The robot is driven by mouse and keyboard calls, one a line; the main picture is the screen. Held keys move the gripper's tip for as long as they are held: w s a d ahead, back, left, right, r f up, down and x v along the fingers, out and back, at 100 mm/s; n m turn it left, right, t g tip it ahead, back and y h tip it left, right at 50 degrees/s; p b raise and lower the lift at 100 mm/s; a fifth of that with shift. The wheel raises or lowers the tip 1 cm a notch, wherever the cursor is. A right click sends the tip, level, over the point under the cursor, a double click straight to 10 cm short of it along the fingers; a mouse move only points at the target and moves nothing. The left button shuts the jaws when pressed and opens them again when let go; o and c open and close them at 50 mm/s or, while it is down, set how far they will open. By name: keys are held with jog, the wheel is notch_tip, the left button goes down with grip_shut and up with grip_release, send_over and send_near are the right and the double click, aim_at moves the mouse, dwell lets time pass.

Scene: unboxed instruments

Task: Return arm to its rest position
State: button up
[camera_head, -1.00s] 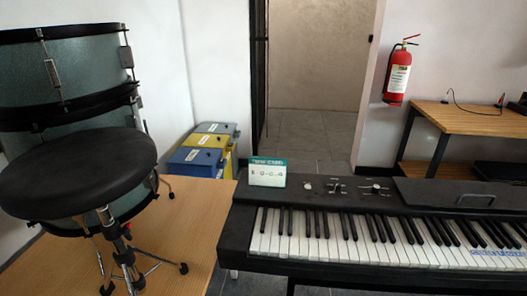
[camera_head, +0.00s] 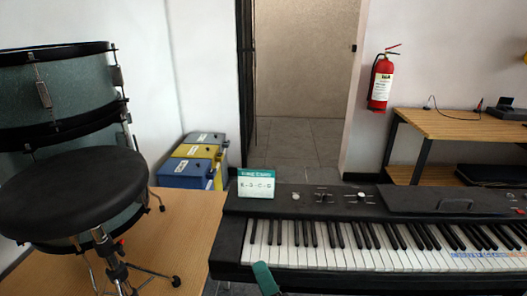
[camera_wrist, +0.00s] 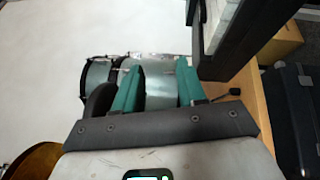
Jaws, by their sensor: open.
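My gripper (camera_wrist: 159,68) shows in the wrist view as two green fingers spread apart. Nothing is held between them. Beyond the fingers are the grey-green drums (camera_wrist: 98,74), some distance off and partly hidden by the fingers. In the head view only a green tip of my gripper (camera_head: 265,278) shows at the bottom edge, in front of the keyboard's left keys. The rest of my arm is out of that view.
The black keyboard (camera_head: 400,206) fills the lower right. A card (camera_head: 257,184) stands on its left end. A round black stool (camera_head: 75,195) and drums (camera_head: 65,90) stand at left. Boxes (camera_head: 190,172) sit behind. A fire extinguisher (camera_head: 381,82) hangs near a wooden table (camera_head: 455,124).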

jog(key=s+d+f+m+g+h+p, duration=0.1)
jog(key=s+d+f+m+g+h, duration=0.3)
jog(key=d, duration=0.3)
jog(key=s+d+f+m+g+h+p, duration=0.1)
jog(key=s+d+f+m+h, duration=0.15)
jog(key=d+m, duration=0.5)
jog(key=s+d+f+m+g+h+p, duration=0.1)
jog(key=s+d+f+m+g+h, duration=0.15)
jog(key=d+f+m, duration=0.4)
jog(key=s+d+m+g+p, duration=0.1)
jog(key=s+d+m+g, duration=0.2)
jog(key=s, duration=0.7)
jog(key=s+d+f+m+g+y, duration=0.1)
jog(key=s+d+m+g, duration=0.2)
jog(key=s+g, duration=0.3)
jog(key=s+m, duration=0.1)
jog(key=s, duration=0.3)
jog(key=shift+s+f+p, duration=0.2)
jog(key=shift+s+p, duration=0.15)
